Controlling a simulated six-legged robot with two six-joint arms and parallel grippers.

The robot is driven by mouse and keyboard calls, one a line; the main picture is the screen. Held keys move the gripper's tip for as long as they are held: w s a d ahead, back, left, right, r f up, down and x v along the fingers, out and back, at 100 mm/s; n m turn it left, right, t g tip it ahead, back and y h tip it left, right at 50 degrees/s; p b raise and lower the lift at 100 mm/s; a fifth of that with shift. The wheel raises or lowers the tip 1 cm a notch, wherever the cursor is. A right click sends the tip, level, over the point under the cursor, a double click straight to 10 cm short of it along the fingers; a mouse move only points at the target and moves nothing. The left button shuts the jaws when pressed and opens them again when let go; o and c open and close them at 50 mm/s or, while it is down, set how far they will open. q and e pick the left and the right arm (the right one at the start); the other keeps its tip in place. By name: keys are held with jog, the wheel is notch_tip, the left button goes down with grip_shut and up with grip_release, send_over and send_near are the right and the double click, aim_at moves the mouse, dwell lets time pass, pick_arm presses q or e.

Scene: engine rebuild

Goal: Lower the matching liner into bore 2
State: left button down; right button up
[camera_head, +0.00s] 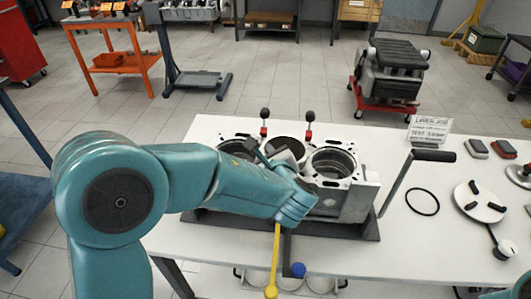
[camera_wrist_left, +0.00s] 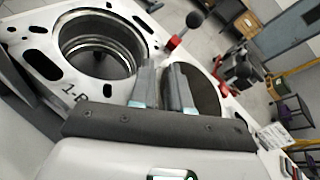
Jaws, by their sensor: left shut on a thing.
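The engine block (camera_head: 357,203) stands on the white table with its bores facing up. The right bore (camera_head: 333,161) is open; the left bore (camera_head: 238,148) is partly behind my arm. A dark, round-mouthed liner (camera_head: 287,143) shows at the middle bore; it also shows in the left wrist view (camera_wrist_left: 205,92). My left gripper (camera_head: 268,154) is over the block top, its fingers (camera_wrist_left: 163,90) shut on the liner's near wall. How deep the liner sits is hidden. In the wrist view an open bore (camera_wrist_left: 98,48) marked "1-B" lies left of the fingers. My right gripper is out of view.
Two black-knobbed red clamps (camera_head: 264,130) stand behind the bores. A crank handle (camera_head: 397,182) rises right of the block. A black ring (camera_head: 422,201), a round plate (camera_head: 480,202) and a sign (camera_head: 430,129) lie right. A yellow lever (camera_head: 273,268) is in front.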

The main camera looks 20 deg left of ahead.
pick_arm(q)
jog(key=c, duration=1)
grip_release()
jog(key=shift+f, duration=0.1)
jog(key=v, duration=1.6)
jog(key=shift+s+b, duration=0.2)
jog(key=shift+b, duration=0.15)
jog(key=shift+d, duration=0.1)
